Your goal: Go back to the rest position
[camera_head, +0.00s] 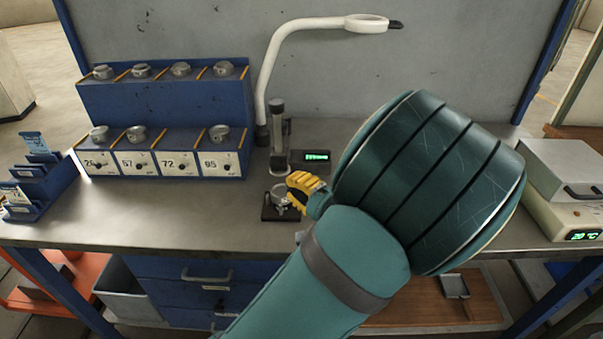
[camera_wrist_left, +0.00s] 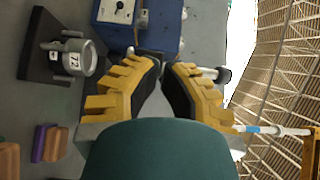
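My left gripper (camera_head: 303,187) has yellow fingers and is above the front middle of the workbench, beside a small black stand (camera_head: 270,212) with a metal ring-shaped part (camera_head: 284,196). In the left wrist view, the gripper (camera_wrist_left: 165,70) has its fingers apart with nothing between them. The ring-shaped part (camera_wrist_left: 74,60), with a "72" label, sits on the black stand (camera_wrist_left: 36,55) to the left of the fingers, apart from them. My teal left arm crosses the middle of the head view and hides part of the bench. My right gripper is not in view.
A blue rack (camera_head: 165,100) with numbered fronts and several metal cups stands at the back left. A white magnifier lamp (camera_head: 300,28) arches behind the gripper. A blue tag holder (camera_head: 40,190) is at far left. A box with a green display (camera_head: 565,215) is at right.

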